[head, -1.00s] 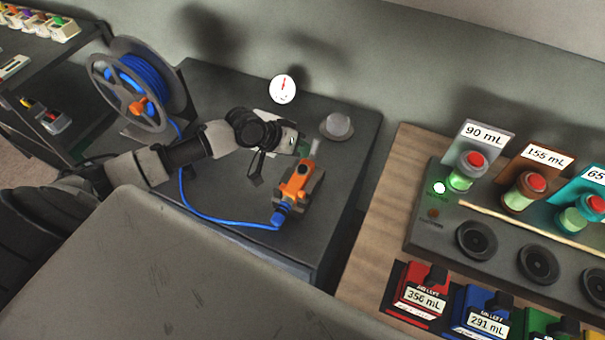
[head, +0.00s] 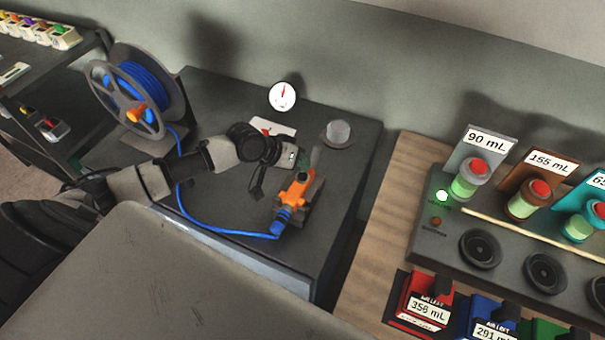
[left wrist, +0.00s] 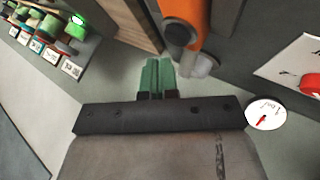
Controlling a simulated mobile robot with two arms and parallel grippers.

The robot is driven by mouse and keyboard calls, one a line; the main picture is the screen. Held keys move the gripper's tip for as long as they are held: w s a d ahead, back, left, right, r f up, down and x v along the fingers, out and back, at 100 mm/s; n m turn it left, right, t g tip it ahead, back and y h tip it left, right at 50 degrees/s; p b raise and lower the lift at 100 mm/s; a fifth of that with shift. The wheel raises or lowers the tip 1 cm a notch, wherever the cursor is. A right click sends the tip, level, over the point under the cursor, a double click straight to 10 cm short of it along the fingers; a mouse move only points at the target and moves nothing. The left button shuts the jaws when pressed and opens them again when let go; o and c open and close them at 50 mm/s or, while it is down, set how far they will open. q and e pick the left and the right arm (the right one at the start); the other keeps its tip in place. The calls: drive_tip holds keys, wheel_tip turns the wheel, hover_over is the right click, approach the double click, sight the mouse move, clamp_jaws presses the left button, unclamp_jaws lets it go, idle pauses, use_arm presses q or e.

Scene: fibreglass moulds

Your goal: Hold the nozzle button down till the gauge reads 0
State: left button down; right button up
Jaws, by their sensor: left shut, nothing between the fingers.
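The orange nozzle (head: 297,190) sits in a dark holder on the grey bench, with a blue hose at its lower end and a pale tip at its upper end. The round white gauge (head: 283,96) stands behind it, its red needle pointing roughly up; its reading is too small to make out. My left gripper (head: 303,172) is beside the upper end of the nozzle. In the left wrist view its green fingers (left wrist: 158,75) are shut and empty, next to the orange nozzle body (left wrist: 190,20). The gauge (left wrist: 266,113) shows at right there. I cannot make out the button or any contact.
A blue hose reel (head: 140,90) stands at the bench's left, its hose running to the nozzle. A wooden table (head: 375,235) with bottles and labelled containers is at right.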

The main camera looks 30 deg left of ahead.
use_arm(q)
drive_tip(key=shift+f, duration=0.15)
idle(1.2)
drive_tip(key=shift+f, duration=0.25)
